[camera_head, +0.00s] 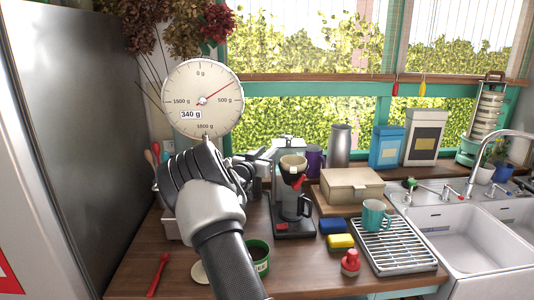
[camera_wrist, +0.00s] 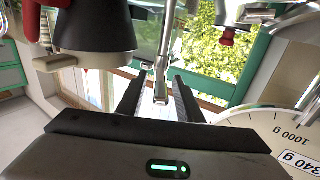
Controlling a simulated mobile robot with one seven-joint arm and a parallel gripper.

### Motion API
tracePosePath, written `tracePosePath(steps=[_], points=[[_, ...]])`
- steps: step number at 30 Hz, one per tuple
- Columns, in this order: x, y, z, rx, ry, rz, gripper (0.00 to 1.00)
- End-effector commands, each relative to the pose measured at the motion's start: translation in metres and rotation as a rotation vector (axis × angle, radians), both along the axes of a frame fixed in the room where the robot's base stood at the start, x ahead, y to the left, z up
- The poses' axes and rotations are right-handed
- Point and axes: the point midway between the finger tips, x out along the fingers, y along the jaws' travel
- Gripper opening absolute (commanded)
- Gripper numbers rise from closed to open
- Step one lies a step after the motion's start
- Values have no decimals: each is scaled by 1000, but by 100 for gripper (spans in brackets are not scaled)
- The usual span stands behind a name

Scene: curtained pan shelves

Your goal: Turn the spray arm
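The coffee maker (camera_head: 283,215) stands on the wooden counter, with a white filter cone (camera_head: 293,163) and a dark carafe (camera_head: 297,207). My gripper (camera_head: 265,160) is at the upper left of the coffee maker in the head view, partly covering its top. In the wrist view my gripper (camera_wrist: 158,100) is open, with one dark finger on each side of a slim metal spray arm (camera_wrist: 161,75). Gaps show between the spray arm and both fingers; I cannot tell its exact depth. The dark holder with the cone (camera_wrist: 95,35) is at the upper left there.
A hanging dial scale (camera_head: 203,98) is close above my wrist. A fridge (camera_head: 85,130) bounds the left.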

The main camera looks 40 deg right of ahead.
Motion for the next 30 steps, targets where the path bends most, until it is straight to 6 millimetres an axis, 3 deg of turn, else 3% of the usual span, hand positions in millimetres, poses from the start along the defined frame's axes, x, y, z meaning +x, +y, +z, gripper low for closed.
tracePosePath(steps=[4,10,20,30], points=[[0,0,0,0,0,0,33],[0,0,0,0,0,0,1],[-1,-1,-4,-2,-2,17,0],[-7,-7,-6,-4,-14,168,0]])
